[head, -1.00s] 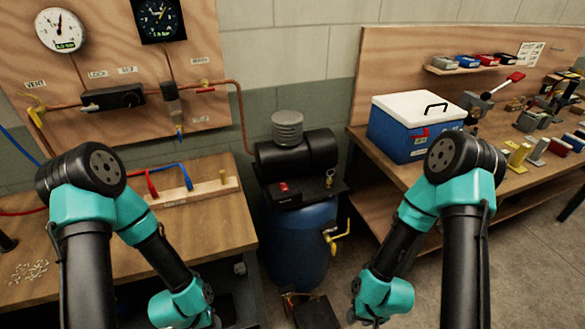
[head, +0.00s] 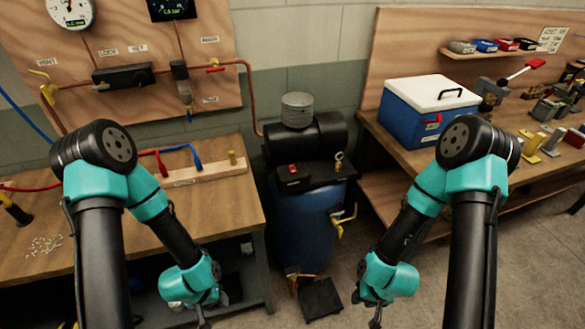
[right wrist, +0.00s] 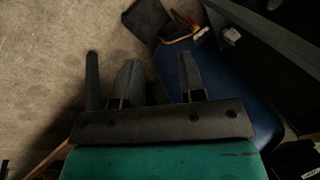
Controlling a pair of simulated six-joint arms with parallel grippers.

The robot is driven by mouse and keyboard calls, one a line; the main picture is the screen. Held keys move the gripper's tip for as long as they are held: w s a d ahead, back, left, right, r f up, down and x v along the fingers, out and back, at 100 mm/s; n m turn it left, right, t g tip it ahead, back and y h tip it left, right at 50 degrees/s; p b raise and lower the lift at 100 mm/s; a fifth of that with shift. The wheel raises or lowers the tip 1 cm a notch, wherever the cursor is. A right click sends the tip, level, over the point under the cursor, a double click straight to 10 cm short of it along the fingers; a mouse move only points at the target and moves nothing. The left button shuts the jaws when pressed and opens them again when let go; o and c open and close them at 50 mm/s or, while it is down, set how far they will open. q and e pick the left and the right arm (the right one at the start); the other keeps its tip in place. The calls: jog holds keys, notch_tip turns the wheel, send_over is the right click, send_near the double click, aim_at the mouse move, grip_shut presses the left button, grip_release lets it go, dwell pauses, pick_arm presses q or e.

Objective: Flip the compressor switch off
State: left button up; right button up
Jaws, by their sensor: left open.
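The compressor (head: 318,140) stands between the two benches, a black motor unit on top of a blue tank (head: 305,215). Its red switch (head: 292,168) sits on a small black box at the front of the motor; I cannot tell its position. My left gripper (head: 203,322) is at the bottom edge, mostly cut off, below and left of the switch and apart from it. My right gripper (head: 375,320) is low and right of the tank. In the right wrist view its fingers (right wrist: 142,80) are spread, with the blue tank and floor beyond.
A yellow-handled valve (head: 342,222) sticks out from the tank's right side. A black pad (head: 320,298) lies on the floor in front. The left bench (head: 225,215) carries hoses on a wooden block. A blue cooler (head: 425,110) stands on the right bench.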

jog(key=shift+w, duration=0.35)
jog(key=shift+c, duration=0.8)
jog(key=w+a+r, duration=0.1)
jog(key=w+a, duration=0.1)
jog(key=w, duration=0.2)
jog(key=w+a+r+n, duration=0.1)
jog(key=w+r, duration=0.1)
jog(key=w, duration=0.3)
jog(key=w+a+r+n, duration=0.1)
jog(key=w+a+r, duration=0.1)
jog(key=w, duration=0.2)
jog(key=shift+w+a+r, duration=0.2)
jog(key=shift+w+a, duration=0.1)
jog(key=shift+w, duration=0.1)
grip_shut()
jog(key=w+a+r+n+t+h, duration=0.1)
jog(key=w+a+r, duration=0.3)
jog(key=r, duration=0.6)
jog(key=w+a+r+n+t+h, duration=0.1)
jog(key=w+a+r, duration=0.4)
jog(key=w+r, duration=0.4)
jog(key=w+a+r+n, duration=0.1)
jog(key=w+a+r, duration=0.4)
jog(key=r, duration=0.8)
jog(key=shift+w+a+t+h, duration=0.15)
jog(key=shift+w+t+h, duration=0.25)
jog(key=shift+w, duration=0.35)
